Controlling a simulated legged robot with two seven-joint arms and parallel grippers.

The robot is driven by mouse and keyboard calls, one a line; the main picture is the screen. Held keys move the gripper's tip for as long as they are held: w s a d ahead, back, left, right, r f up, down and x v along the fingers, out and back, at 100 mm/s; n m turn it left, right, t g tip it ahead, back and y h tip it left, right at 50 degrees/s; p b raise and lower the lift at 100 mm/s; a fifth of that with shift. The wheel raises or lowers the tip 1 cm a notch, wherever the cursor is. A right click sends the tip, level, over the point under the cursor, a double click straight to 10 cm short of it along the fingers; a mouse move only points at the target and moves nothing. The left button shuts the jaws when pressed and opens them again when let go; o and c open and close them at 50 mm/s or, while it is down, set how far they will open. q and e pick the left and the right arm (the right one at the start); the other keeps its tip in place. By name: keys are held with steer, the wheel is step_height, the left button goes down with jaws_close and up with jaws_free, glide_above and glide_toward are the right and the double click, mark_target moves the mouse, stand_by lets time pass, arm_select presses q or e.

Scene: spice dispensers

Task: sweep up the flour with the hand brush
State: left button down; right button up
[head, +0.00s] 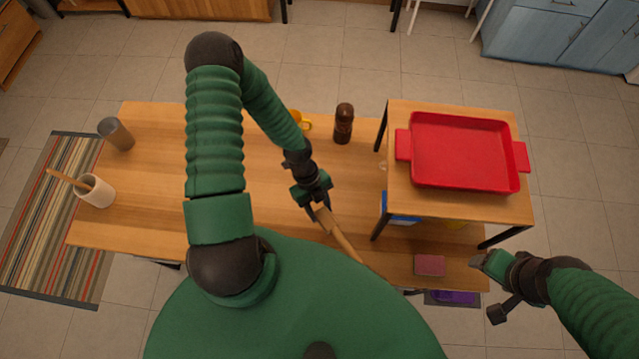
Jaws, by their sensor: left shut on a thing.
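My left gripper (318,207) is above the middle of the wooden table and shut on a wooden-handled tool (342,238), which looks like the hand brush. The tool slants down to the right, and its lower end is hidden behind my green body, so I cannot see bristles. My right gripper (488,285) is at the lower right, past the table's right end; its jaws are too unclear to read. No flour is clearly visible on the table.
The table (250,165) holds a grey cup (116,134), a white crock (97,192), a brown mill (343,124), a partly hidden yellow mug (297,117) and a pink block (430,265). A raised shelf (398,112) with a red tray (460,150) stands at right.

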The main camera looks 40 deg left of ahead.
arm_select(q)
step_height(320, 180, up, 3)
steer(key=p, duration=0.3)
steer(key=shift+r, duration=0.1)
steer(key=shift+w+f, duration=0.1)
steer(key=shift+f, duration=0.1)
stand_by(0.3)
